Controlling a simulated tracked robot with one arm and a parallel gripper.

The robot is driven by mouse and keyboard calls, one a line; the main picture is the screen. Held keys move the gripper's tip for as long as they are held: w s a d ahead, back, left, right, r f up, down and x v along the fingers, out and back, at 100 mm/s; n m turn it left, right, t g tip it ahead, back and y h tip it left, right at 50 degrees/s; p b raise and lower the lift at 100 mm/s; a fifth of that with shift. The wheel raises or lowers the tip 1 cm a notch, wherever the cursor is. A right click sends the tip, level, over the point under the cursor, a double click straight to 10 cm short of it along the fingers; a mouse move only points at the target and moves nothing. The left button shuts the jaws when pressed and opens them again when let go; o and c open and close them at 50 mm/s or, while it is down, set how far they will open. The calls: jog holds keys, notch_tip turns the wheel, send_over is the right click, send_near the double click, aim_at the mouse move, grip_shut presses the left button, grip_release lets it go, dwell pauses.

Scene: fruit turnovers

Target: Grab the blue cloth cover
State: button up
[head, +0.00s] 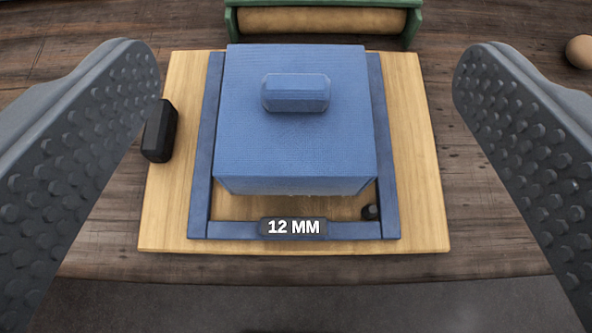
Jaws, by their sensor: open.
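The blue cloth cover (296,148) is a box-like shape with a woven-looking surface, in the middle of the head view. A raised blue handle (296,92) stands on its top. The cover sits within a blue frame (203,170) on a light wooden board (425,200). My gripper (306,85) is wide open, with one studded finger at the left and one at the right of the view. The fingers are apart from the cover and handle, and nothing is between them in their grip. What lies under the cover is hidden.
A black block (160,131) lies at the board's left edge. A green holder with a tan roll (322,20) stands behind. A round tan object (580,52) is at far right.

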send_near(296, 91)
jog(key=shift+g, duration=0.4)
jog(key=shift+b+x, duration=0.4)
jog(key=shift+x, duration=2.6)
jog(key=shift+r+x, duration=0.15)
jog(key=shift+x, duration=1.15)
jog(key=shift+r+x, duration=0.15)
jog(key=shift+x, duration=1.1)
jog(key=shift+w, duration=0.2)
jog(key=c, duration=1.5)
